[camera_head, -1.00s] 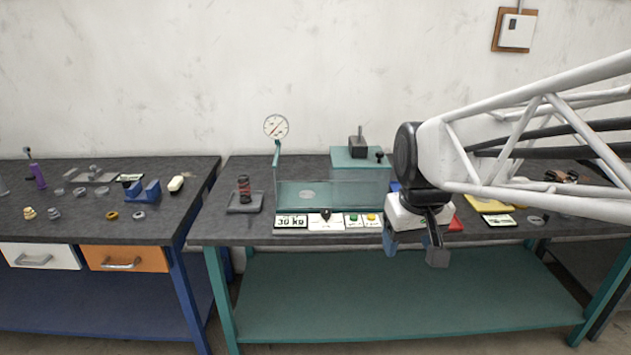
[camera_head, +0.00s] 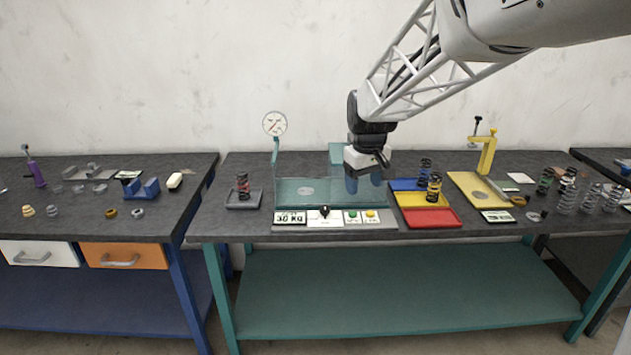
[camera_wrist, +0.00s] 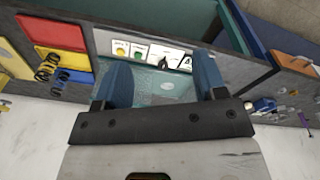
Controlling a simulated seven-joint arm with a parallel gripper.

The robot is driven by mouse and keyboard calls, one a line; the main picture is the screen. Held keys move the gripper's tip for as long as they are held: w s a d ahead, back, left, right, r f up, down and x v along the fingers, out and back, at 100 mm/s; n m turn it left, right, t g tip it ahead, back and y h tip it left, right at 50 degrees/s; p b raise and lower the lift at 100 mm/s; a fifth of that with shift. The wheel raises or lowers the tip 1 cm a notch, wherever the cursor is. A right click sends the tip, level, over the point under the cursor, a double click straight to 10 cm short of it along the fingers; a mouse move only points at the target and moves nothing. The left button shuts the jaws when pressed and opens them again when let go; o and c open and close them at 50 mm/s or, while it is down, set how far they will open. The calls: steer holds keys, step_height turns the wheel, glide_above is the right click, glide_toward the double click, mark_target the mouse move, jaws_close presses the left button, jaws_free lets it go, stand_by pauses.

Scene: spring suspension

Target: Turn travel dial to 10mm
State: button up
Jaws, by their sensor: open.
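The travel dial (camera_head: 324,211) is a small black knob on a white panel at the front edge of the teal test station (camera_head: 300,192). It sits between the display reading 30 and the green and yellow buttons. In the wrist view the dial (camera_wrist: 187,62) shows as a dark mark on the white panel, between the fingers and beyond them. My gripper (camera_head: 364,184) is open and empty, above the right part of the station, behind and to the right of the dial. Its blue fingers (camera_wrist: 158,82) point down. The dial's setting is too small to read.
A round gauge (camera_head: 274,124) stands on a post at the station's back left. A dark red spring (camera_head: 242,186) stands on a grey tray to the left. Blue, yellow and red trays (camera_head: 433,219) with springs lie to the right. A yellow press (camera_head: 486,152) stands farther right.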

steer(key=w+a+f+n, duration=0.15)
steer(key=w+f, duration=0.25)
steer(key=w, duration=0.4)
steer(key=w+a+f+n, duration=0.1)
steer(key=w+a+f, duration=0.15)
steer(key=w, duration=0.45)
steer(key=n+g, duration=0.1)
steer(key=n, duration=0.1)
glide_above(325, 207)
steer(key=f, duration=1)
steer(key=shift+s, duration=0.2)
steer(key=shift+w+a+f, duration=0.1)
steer(key=shift+w+f, duration=0.2)
steer(key=shift+f, duration=3.9)
steer(key=shift+c, duration=0.2)
steer(key=c, duration=0.9)
